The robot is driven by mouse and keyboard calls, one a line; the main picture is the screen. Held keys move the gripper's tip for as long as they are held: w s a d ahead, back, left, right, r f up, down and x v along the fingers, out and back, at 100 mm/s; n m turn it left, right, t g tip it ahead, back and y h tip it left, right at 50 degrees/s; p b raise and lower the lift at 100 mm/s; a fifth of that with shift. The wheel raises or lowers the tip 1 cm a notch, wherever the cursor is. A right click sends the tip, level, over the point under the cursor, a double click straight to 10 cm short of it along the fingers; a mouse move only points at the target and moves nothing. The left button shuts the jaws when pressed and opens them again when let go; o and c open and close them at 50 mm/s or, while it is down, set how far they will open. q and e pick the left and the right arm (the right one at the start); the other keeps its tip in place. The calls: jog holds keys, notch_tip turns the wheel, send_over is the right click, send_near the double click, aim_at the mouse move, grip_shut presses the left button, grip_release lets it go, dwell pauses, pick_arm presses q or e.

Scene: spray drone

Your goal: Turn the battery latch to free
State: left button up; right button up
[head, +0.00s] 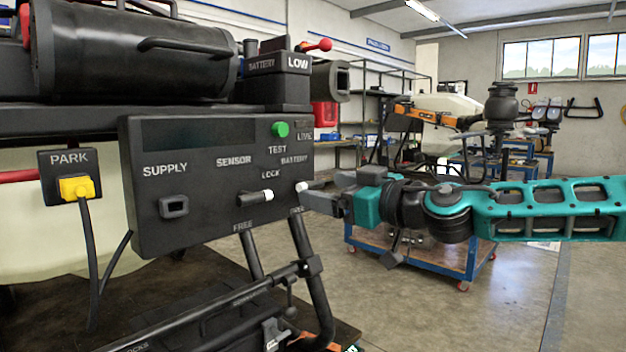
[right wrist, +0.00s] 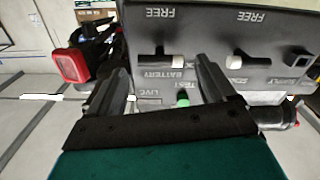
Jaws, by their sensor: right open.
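The dark control panel (head: 200,225) fills the left half of the head view. Its battery latch (head: 301,187) is a short handle with a white tip, lying level, the tip pointing left toward the LOCK label. My right gripper (head: 320,200) comes in from the right at this latch and hides part of it. In the right wrist view, which is upside down, the battery latch (right wrist: 173,62) shows between the two open fingers (right wrist: 162,66). I cannot tell whether they touch it. FREE labels stand below both latches in the head view. My left gripper is not in view.
The sensor latch (head: 258,197) lies level just left of the battery latch. A green test button (head: 280,129) is above. A yellow plug (head: 77,188) sits in the PARK socket. Black bars (head: 312,275) run below the panel. A blue cart (head: 410,248) stands behind my arm.

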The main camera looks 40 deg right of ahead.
aim_at(314, 186)
jog(key=w+p, duration=0.1)
jog(key=w, duration=0.1)
jog(key=shift+w+a, duration=0.15)
jog(key=shift+w, duration=0.25)
jog(key=shift+w+p, duration=0.5)
jog(key=shift+w, duration=0.25)
jog(key=c, duration=1)
